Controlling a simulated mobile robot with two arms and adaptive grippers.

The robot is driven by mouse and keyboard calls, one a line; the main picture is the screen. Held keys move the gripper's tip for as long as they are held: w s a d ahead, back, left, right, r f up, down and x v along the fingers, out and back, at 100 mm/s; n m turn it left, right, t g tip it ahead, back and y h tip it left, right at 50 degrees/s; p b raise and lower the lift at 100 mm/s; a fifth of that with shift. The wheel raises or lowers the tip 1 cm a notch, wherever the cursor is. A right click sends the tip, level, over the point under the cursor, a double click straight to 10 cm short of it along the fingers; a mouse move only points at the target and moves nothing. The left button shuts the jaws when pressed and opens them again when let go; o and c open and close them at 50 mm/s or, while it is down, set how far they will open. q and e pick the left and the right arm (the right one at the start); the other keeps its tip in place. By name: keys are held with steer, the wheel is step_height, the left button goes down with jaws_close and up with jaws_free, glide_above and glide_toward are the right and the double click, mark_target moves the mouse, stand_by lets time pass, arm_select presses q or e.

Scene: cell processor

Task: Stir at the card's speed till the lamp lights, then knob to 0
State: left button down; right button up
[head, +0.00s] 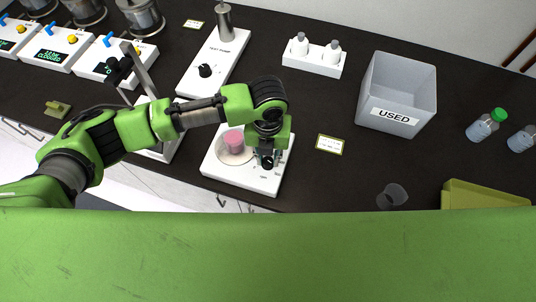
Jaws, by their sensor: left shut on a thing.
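The white stirrer (236,181) stands near the front edge of the counter. A small vessel with pink contents (234,140) sits on its round plate (229,156). My left gripper (267,157) reaches down over the right part of the stirrer and is shut on its dark knob (267,163). The gripper and arm hide part of the stirrer top; the knob's setting is too small to read. I cannot make out a lit lamp. A small card with a yellow-green border (329,145) lies right of the stirrer; its text is unreadable. My right gripper is not in view.
A grey bin marked USED (396,78), a white holder with two bottles (312,60) and the test pump (208,78) stand behind. An empty clear cup (392,195), an olive tray (480,196) and a green-capped bottle (484,125) are at right.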

arm_select(q)
steer(key=n, duration=1)
steer(key=shift+n, duration=0.4)
steer(key=n, duration=0.5)
steer(key=shift+r, duration=0.1)
steer(key=n, duration=0.5)
steer(key=shift+n, duration=0.4)
steer(key=n, duration=2)
